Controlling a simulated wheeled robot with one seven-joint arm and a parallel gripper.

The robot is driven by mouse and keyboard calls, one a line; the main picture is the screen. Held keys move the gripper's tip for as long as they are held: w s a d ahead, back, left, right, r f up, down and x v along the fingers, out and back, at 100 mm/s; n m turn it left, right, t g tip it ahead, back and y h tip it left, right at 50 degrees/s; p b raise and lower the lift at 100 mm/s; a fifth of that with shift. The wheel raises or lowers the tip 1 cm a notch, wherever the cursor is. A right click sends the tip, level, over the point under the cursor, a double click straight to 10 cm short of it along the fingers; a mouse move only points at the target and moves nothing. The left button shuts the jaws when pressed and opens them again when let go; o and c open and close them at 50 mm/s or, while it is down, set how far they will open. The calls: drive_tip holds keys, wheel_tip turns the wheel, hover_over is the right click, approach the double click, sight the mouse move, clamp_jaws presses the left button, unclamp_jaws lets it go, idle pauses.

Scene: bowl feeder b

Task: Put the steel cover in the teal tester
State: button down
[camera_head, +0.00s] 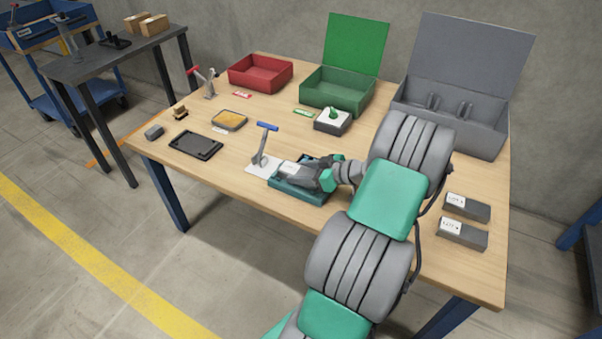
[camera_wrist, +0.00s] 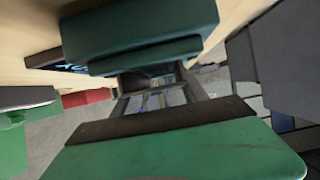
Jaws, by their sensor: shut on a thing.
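The teal tester (camera_head: 300,191) stands near the front edge of the table, with a white sheet to its left. My gripper (camera_head: 300,173) is directly over it, low and pointing left, and is shut on a pale grey piece (camera_head: 289,169), apparently the steel cover. My gripper hides much of the tester, so I cannot tell whether the cover is seated in it or just above. In the wrist view, my gripper's fingers (camera_wrist: 158,90) reach away from the camera, and a dark teal block (camera_wrist: 140,38) fills the top. The cover is hard to make out there.
A toggle lever with a blue handle (camera_head: 266,127) stands just left of the tester. Behind are a red bin (camera_head: 260,74), an open green box (camera_head: 335,95) and a large grey box (camera_head: 480,130). Two grey labelled blocks (camera_head: 463,235) lie at the right.

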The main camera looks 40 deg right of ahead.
drive_tip(key=c, duration=0.6)
unclamp_jaws()
drive_tip(key=shift+f, duration=0.15)
drive_tip(key=shift+s+r, duration=0.1)
drive_tip(key=shift+r, duration=0.2)
drive_tip(key=p+v, duration=0.1)
drive_tip(key=v, duration=0.6)
drive_tip(key=shift+s, duration=0.15)
